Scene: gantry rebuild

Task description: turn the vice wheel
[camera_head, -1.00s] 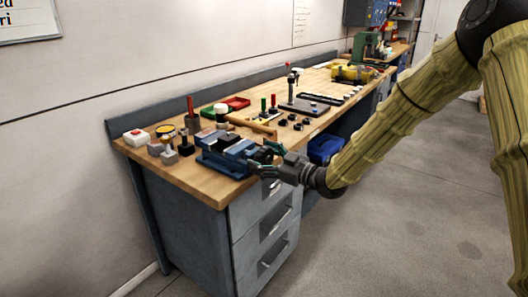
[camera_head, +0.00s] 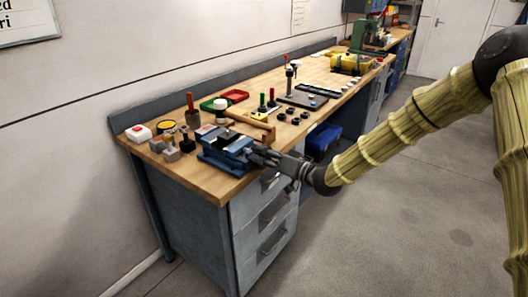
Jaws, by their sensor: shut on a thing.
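The blue vice (camera_head: 227,150) sits at the near front corner of the wooden workbench (camera_head: 215,185). My gripper (camera_head: 258,155) reaches in from the right at the vice's front end, over the bench's front edge. Its fingers are shut on the vice wheel, which is mostly hidden behind them. My arm in its yellowish sleeve stretches back to the right.
Grey drawers (camera_head: 265,225) are below. The floor at right is clear.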

